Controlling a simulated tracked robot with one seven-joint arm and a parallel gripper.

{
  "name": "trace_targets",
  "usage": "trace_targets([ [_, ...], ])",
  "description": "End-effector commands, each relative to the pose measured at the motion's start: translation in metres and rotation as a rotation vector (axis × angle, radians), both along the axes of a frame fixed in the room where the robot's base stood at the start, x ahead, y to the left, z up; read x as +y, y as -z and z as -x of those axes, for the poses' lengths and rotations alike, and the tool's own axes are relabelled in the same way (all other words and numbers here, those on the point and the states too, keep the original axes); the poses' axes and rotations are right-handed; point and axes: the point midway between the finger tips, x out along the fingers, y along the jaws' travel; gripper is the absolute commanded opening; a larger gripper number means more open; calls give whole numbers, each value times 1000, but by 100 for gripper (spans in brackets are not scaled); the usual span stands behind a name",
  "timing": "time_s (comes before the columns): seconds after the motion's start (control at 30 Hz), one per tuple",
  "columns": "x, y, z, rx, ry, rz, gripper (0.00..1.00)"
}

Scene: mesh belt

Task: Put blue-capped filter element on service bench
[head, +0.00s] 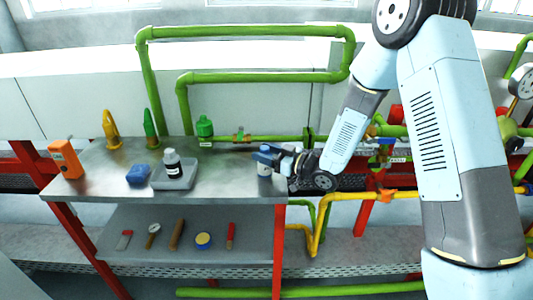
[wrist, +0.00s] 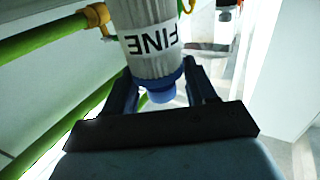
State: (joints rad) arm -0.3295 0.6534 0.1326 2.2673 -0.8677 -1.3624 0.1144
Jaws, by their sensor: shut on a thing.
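The blue-capped filter element (wrist: 148,45) is a pale ribbed cylinder with a white band reading "FINE" and a blue cap (wrist: 163,88). My gripper (wrist: 163,78) is shut on it at the cap end, with one dark finger on each side. In the head view my gripper (head: 267,156) reaches in from the right and holds the filter element (head: 264,170) over the right end of the grey service bench (head: 225,178). It looks upright, cap up. I cannot tell whether its base touches the bench top.
The bench top between tray and filter is clear. Green pipes (head: 250,77) run behind.

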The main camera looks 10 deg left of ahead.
Motion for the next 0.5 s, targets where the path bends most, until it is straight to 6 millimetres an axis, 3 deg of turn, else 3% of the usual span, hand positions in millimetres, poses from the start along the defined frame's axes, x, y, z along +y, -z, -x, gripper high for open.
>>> trace_targets([
  [0.13,0,2,0,1,0,0,23],
  [0.17,0,2,0,1,0,0,58],
  [0.4,-1,2,0,1,1,0,81],
  [0.5,-1,2,0,1,1,0,82],
])
